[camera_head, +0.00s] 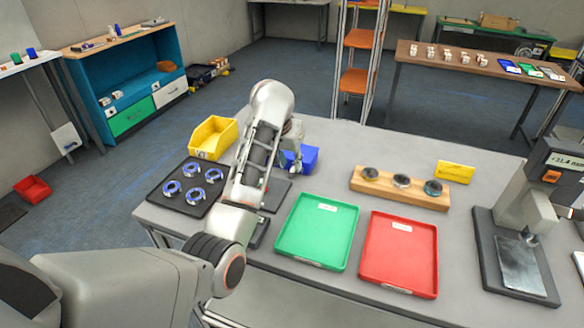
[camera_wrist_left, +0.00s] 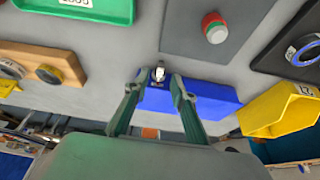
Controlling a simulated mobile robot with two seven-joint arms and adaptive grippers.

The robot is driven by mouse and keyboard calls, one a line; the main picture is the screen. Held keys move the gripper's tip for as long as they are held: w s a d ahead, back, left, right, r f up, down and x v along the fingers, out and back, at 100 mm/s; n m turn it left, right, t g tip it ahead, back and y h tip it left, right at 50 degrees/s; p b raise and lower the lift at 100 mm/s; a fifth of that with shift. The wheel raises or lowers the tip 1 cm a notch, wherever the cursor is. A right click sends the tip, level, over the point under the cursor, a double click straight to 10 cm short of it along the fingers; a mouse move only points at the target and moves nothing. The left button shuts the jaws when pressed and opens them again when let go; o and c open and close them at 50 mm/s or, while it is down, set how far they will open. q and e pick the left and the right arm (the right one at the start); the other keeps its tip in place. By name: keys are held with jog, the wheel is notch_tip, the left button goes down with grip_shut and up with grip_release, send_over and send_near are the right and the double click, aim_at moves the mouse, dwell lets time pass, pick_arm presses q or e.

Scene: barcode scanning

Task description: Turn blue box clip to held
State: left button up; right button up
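The blue box (camera_head: 308,157) stands on the table behind my left arm, which partly hides it. In the left wrist view the blue box (camera_wrist_left: 205,100) lies beneath and to the right of the fingers. A small pale clip-like piece (camera_wrist_left: 157,73) shows at its left end, between the fingertips. My left gripper (camera_wrist_left: 158,78) is open, its two green fingers apart on either side of this piece; I cannot tell whether they touch it. In the head view the left gripper (camera_head: 295,143) is close to the box and mostly hidden by the arm. My right gripper is not in view.
A yellow bin (camera_head: 212,138) and a black tray (camera_head: 168,206) of blue cable coils are left of the arm. A wooden block (camera_head: 410,194), green tray (camera_head: 318,230), red tray (camera_head: 400,252) and gauge stand (camera_head: 520,215) are to the right.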

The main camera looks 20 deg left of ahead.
aim_at(294, 172)
pick_arm(q)
jog(key=shift+x, duration=2)
grip_shut()
jog(key=shift+d+y, duration=0.1)
jog(key=shift+y, duration=0.3)
jog(key=shift+d+f+m+y, duration=0.1)
jog(key=shift+d+m+y, duration=0.2)
jog(key=shift+y, duration=0.6)
jog(key=shift+s+d+f+m+t+y, duration=0.1)
jog(key=shift+d+m+t+y, duration=0.1)
jog(key=shift+y, duration=0.8)
jog(key=shift+d+f+m+t+y, duration=0.1)
jog(key=shift+m+y, duration=0.1)
jog(key=shift+y, duration=0.8)
